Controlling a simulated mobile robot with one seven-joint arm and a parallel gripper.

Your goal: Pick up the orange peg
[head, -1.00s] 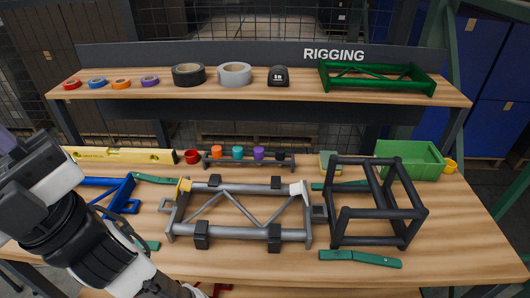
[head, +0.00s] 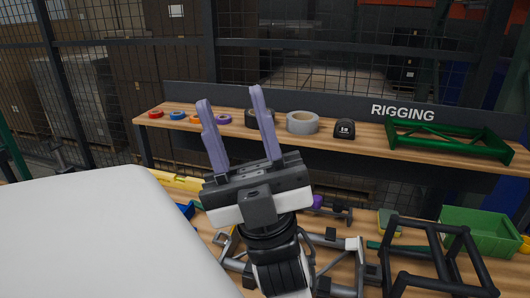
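The orange peg does not show now; my arm covers that part of the rack. A purple peg (head: 318,201) shows on the low dark peg rack (head: 340,214), just right of my wrist. My gripper (head: 231,98) is raised in front of the bench, with its two purple fingers pointing up. The fingers are wide apart with nothing between them, and the gripper is open and empty.
A large white surface (head: 90,240) fills the lower left. A black frame (head: 440,265) and a green bin (head: 480,230) stand at the right. The back shelf holds tape rolls (head: 302,122), a tape measure (head: 344,129) and a green frame (head: 450,141).

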